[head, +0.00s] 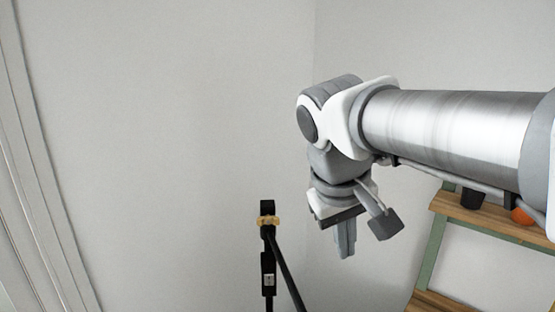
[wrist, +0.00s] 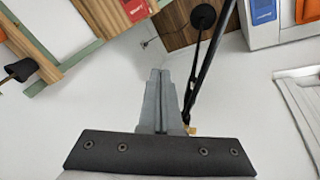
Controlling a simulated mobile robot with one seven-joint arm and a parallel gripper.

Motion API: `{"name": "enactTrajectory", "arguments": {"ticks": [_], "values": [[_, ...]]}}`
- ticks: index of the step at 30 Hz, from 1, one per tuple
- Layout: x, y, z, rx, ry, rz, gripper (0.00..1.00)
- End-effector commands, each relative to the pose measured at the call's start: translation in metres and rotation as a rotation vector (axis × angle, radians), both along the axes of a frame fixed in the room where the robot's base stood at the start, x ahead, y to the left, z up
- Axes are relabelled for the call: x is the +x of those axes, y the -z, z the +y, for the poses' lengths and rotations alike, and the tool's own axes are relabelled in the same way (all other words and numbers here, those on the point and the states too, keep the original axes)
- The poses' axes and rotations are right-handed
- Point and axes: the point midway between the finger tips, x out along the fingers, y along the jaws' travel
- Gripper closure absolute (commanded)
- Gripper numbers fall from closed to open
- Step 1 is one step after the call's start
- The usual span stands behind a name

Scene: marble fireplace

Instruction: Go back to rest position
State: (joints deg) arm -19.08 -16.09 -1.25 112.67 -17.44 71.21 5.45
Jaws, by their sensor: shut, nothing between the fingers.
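My gripper (head: 345,250) hangs below my outstretched arm in the head view, pointing down in front of the pale wall. In the wrist view its two grey fingers (wrist: 160,78) are together, with nothing between them. It is apart from everything around it.
A black stand (head: 268,255) with a yellowish clamp rises left of my gripper; its pole shows in the wrist view (wrist: 209,65). A wooden shelf (head: 490,222) with a green frame, holding a dark pot (head: 473,198) and an orange object (head: 521,216), stands at right.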

Motion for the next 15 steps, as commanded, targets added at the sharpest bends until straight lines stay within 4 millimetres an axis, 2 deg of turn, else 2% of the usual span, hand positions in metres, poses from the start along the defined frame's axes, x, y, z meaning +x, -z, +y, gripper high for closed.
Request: {"name": "enactTrajectory", "arguments": {"ticks": [3, 9, 15], "values": [[-0.025, 0.017, -0.015, 0.072, 0.04, -0.034, 1.0], [-0.063, 0.047, -0.029, 0.184, 0.11, -0.105, 1.0], [-0.09, 0.075, -0.036, 0.266, 0.178, -0.178, 1.0]]}}
